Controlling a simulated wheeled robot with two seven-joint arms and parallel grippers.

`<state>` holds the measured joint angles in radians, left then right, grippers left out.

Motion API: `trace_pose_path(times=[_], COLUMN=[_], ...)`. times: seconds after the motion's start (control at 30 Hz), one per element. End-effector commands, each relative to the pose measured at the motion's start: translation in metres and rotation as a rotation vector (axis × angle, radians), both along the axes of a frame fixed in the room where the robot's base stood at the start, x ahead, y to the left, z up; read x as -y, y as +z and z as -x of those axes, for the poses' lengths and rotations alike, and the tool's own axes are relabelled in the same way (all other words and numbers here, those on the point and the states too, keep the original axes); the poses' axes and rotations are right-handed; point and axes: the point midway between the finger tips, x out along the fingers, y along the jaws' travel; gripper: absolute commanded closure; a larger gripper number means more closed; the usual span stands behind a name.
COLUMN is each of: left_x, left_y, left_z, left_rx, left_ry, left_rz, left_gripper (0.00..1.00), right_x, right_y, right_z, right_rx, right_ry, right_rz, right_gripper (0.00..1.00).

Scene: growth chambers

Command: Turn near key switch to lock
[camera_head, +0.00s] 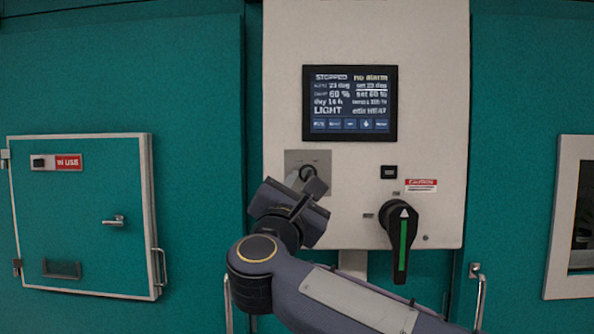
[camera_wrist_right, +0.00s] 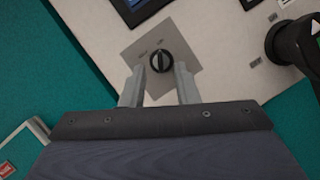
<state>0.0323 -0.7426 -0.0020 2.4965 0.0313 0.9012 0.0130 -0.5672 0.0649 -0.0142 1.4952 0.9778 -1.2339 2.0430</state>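The key switch (camera_head: 313,182) is a round dark knob on a grey square plate (camera_head: 294,158), on the white control panel below the screen. In the right wrist view the knob (camera_wrist_right: 160,61) sits just beyond and between my right gripper's fingertips. My right gripper (camera_wrist_right: 157,78) is open, its two grey fingers apart with nothing between them. They do not appear to touch the knob. In the head view my right gripper (camera_head: 304,190) is in front of the plate and hides its lower left part. My left gripper is not in view.
A screen (camera_head: 350,103) is above the switch. A teal door (camera_head: 85,215) with a handle is at left, a framed window (camera_head: 572,217) at right.

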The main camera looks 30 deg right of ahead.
Motion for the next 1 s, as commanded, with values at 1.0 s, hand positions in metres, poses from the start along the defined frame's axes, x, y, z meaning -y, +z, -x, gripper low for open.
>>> trace_pose_path(times=[1.0], left_x=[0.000], left_y=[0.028], left_z=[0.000], left_rx=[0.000], left_ry=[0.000], left_rz=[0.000], left_gripper=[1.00], right_x=[0.037], right_y=[0.019], right_z=[-0.038], right_rx=[-0.002], right_ry=[-0.001], right_rz=[0.005], right_gripper=[1.00])
